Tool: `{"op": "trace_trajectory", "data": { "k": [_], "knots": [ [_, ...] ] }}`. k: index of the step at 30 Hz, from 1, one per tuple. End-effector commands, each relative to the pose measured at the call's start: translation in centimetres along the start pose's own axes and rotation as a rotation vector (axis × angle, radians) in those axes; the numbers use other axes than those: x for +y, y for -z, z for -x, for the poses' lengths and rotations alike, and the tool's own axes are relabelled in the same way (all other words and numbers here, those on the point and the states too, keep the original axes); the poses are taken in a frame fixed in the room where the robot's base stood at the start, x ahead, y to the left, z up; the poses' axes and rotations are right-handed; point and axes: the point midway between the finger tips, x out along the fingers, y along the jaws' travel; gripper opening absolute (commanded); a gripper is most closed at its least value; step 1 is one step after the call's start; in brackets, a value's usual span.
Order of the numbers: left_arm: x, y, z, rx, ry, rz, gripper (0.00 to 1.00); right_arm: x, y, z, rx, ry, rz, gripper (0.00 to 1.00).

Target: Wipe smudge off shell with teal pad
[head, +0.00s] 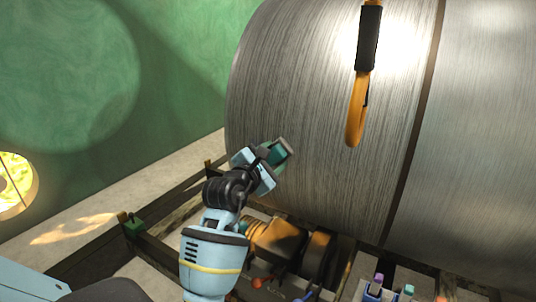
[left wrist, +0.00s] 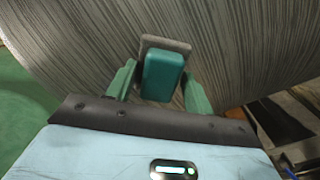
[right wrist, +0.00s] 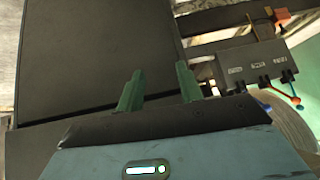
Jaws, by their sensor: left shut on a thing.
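The shell is a large brushed-metal cylinder (head: 320,110) that fills the middle and right of the head view. My left gripper (head: 272,156) is at its lower left side. It is shut on a teal pad (left wrist: 163,76) with a grey face (left wrist: 152,43), which also shows in the head view (head: 284,147). In the left wrist view the pad's grey face is close to the shell's grained surface (left wrist: 220,40); I cannot tell whether they touch. I make out no smudge on the shell. My right gripper (right wrist: 160,88) is open and empty, shown only in the right wrist view.
An orange hook with a black sleeve (head: 366,40) hangs in front of the shell. A dark frame (head: 165,255) and orange rollers (head: 275,240) lie below it. The right wrist view shows a dark panel (right wrist: 100,55) and a box with coloured levers (right wrist: 258,66).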

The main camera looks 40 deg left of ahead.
Motion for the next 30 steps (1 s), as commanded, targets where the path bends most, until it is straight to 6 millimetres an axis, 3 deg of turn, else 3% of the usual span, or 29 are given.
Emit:
{"op": "trace_trajectory", "data": {
  "k": [14, 30],
  "knots": [
    [-0.6, -1.2, 0.1, -0.005, -0.003, 0.004, 0.34, 0.3, 4.0, 0.8, 0.069, -0.007, 0.011, 0.36],
    [-0.9, -1.0, -0.2, -0.001, -0.001, 0.001, 0.34, 0.3, 4.3, 1.0, 0.074, -0.007, 0.012, 0.36]
  ]
}}
